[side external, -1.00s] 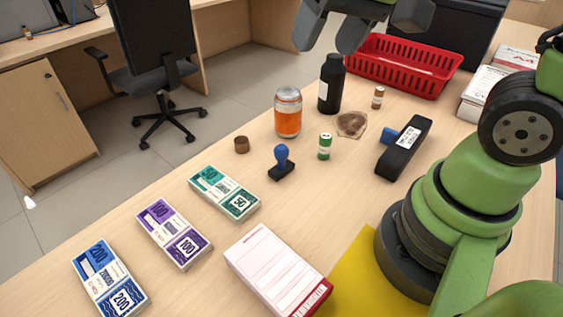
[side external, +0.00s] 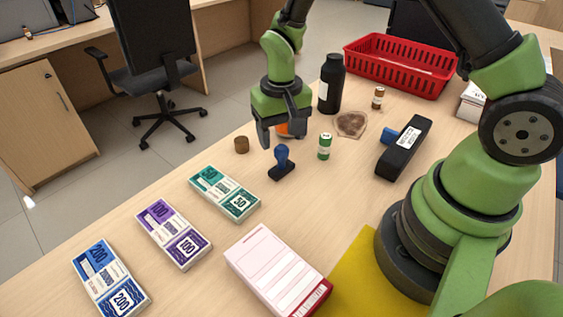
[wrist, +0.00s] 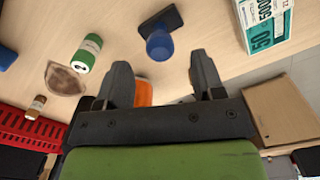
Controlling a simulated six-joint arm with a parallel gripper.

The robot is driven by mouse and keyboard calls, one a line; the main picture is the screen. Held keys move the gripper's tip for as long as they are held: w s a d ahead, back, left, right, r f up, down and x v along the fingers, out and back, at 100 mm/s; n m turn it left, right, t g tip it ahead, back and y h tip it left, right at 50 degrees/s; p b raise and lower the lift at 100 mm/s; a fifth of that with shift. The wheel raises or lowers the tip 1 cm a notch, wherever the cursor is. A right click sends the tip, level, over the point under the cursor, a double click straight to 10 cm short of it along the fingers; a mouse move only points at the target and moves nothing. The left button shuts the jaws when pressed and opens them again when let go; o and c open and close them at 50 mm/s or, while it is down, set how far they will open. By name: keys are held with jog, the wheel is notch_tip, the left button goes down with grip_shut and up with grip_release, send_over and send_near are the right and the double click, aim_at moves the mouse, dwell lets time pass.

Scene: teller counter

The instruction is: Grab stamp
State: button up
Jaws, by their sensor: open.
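The stamp (side external: 282,163) stands upright on the wooden counter, with a blue knob handle on a dark rectangular base. In the wrist view the stamp (wrist: 160,44) is above the fingertips, near the top middle of the picture. My gripper (side external: 283,138) is open and empty, and in the side view it hangs just above and behind the stamp. In the wrist view the two fingers of my gripper (wrist: 162,70) are spread apart. An orange jar (wrist: 143,92) shows between and below them; in the side view my gripper mostly hides it.
Banknote bundles (side external: 224,194) lie in front, left.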

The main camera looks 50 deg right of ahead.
aim_at(282, 147)
notch_tip(282, 147, down, 5)
jog(key=shift+s+f, duration=0.1)
jog(key=shift+c, duration=0.3)
jog(key=c, duration=0.9)
